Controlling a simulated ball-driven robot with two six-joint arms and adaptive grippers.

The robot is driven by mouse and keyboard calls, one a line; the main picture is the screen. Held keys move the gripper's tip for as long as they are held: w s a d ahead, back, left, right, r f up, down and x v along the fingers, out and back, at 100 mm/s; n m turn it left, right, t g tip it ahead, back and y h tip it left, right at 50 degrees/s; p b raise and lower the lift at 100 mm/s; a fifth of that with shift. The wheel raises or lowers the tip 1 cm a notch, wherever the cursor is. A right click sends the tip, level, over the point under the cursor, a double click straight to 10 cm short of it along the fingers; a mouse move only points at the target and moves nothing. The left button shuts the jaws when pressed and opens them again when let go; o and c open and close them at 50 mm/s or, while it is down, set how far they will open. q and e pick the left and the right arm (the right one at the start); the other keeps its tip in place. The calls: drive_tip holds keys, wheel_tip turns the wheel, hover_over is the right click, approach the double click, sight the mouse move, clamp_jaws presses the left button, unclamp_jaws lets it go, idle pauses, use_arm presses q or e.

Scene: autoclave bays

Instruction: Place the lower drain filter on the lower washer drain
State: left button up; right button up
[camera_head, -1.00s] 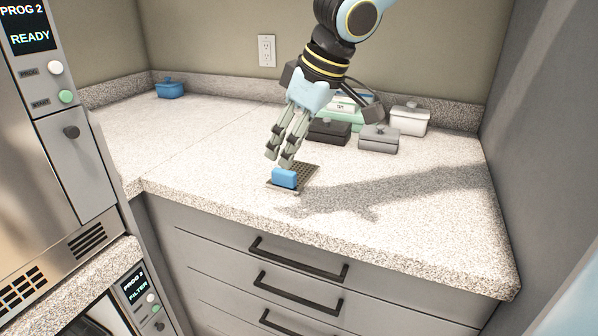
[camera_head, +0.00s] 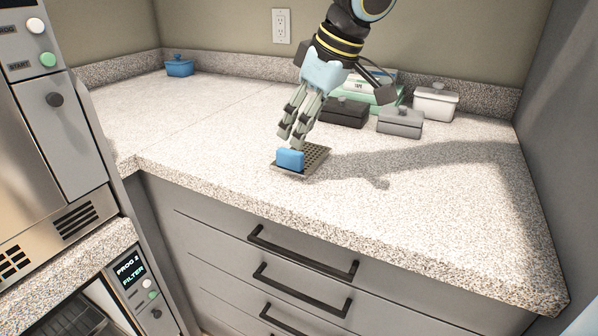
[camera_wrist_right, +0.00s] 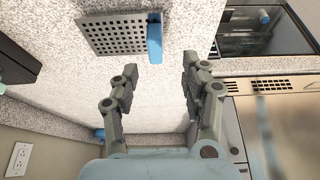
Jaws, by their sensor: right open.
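The drain filter, a flat perforated grey plate (camera_head: 318,155) with a blue block handle (camera_head: 290,159) on one edge, lies on the speckled counter near its front edge. In the wrist view, the plate (camera_wrist_right: 112,34) and handle (camera_wrist_right: 154,38) are at the top, beyond the fingertips. My right gripper (camera_head: 291,140) is open and empty, just above and behind the handle in the head view. Its spread fingers also show in the wrist view (camera_wrist_right: 158,80). The lower washer (camera_head: 72,318) is partly cut off at bottom left, its display reading PROG 2 FILTER. I cannot make out its drain. My left gripper is not in view.
Behind the gripper stand a black box (camera_head: 344,112), a grey lidded box (camera_head: 400,122), a white lidded box (camera_head: 436,103) and a green box (camera_head: 384,94). A blue lidded pot (camera_head: 179,65) is at the far left. The counter's left and right front are clear.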

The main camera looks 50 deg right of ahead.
sight(291, 152)
drive_tip(key=shift+b+x, duration=0.3)
drive_tip(key=shift+x, duration=0.5)
drive_tip(key=b+x, duration=0.2)
drive_tip(key=x, duration=0.1)
drive_tip(key=b+x, duration=0.1)
drive_tip(key=shift+w+d+f+b, duration=0.2)
drive_tip(key=shift+d+b, duration=0.1)
drive_tip(key=shift+b, duration=0.05)
drive_tip(key=shift+w+f+b, duration=0.2)
drive_tip(key=shift+f+b, duration=0.1)
drive_tip(key=shift+r, duration=0.1)
drive_tip(key=shift+c, duration=0.4)
clamp_jaws()
